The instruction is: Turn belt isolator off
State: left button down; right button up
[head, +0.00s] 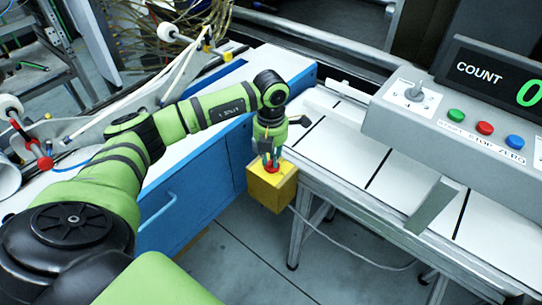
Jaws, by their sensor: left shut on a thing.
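A yellow box (268,190) with a red knob (271,168) on its top face is at the middle of the head view, by the near left end of the conveyor frame. I take it to be the belt isolator. My left gripper (271,160) points down over the box and is shut on the red knob. The fingers partly hide the knob, so I cannot tell which way it is turned. My right gripper is not in view.
A white belt (335,150) with dark cross lines runs to the right. Above it a grey console (450,115) carries a switch, green, red and blue buttons, and a COUNT display (500,75). A blue cabinet (185,190) stands left of the box. A grey cable hangs below.

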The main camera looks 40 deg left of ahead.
aim_at(271, 160)
pick_arm(q)
jog(key=shift+n, duration=0.3)
dwell(0.4)
jog(key=c, duration=1.1)
grip_release()
jog(key=shift+c, duration=0.2)
notch_tip(271, 160, up, 12)
